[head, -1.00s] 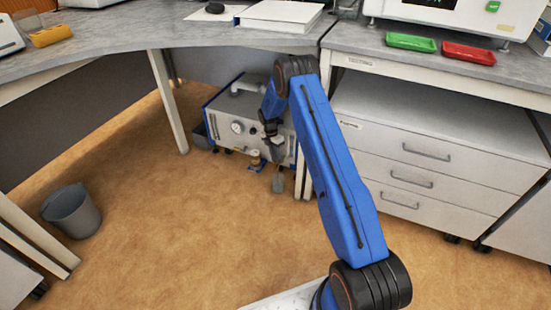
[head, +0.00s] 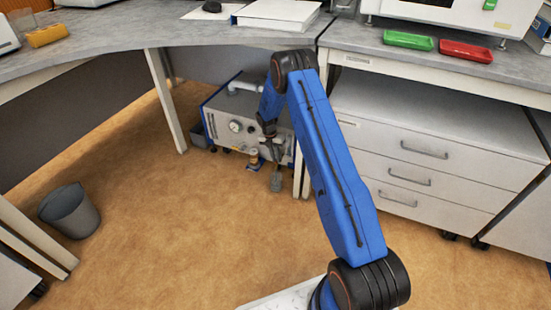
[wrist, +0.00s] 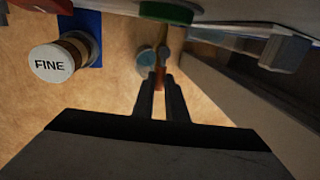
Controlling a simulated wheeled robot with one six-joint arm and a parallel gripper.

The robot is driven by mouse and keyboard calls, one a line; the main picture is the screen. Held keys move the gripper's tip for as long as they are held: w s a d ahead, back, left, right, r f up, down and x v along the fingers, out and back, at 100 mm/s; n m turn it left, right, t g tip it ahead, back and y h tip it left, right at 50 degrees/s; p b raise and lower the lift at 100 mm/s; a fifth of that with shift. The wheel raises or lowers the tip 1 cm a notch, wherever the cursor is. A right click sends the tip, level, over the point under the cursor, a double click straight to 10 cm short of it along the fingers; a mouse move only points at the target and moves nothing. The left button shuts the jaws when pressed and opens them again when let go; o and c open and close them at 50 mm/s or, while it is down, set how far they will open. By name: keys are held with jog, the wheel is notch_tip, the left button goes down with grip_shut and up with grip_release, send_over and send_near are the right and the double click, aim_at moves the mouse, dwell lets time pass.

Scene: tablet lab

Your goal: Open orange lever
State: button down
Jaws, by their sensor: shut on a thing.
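My gripper (wrist: 160,88) is shut on the orange lever (wrist: 160,74), a thin orange piece between the fingertips in the wrist view. Most of the lever is covered by the fingers. In the head view my gripper (head: 272,143) is low, at the front of a grey machine (head: 215,122) with a round gauge under the bench. The lever itself cannot be made out in the head view.
A round knob with a white cap marked FINE (wrist: 50,65) is to the left of my gripper. A green ring (wrist: 166,12) is above the lever. A grey fitting (wrist: 286,48) is to the right. A bin (head: 70,211) stands on open floor.

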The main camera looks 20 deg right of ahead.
jog(key=c, duration=1.8)
grip_release()
jog(key=shift+o, duration=0.2)
notch_tip(320, 180, up, 17)
jog(key=w+a, duration=0.2)
jog(key=shift+w+a, duration=0.15)
jog(key=shift+a, duration=0.15)
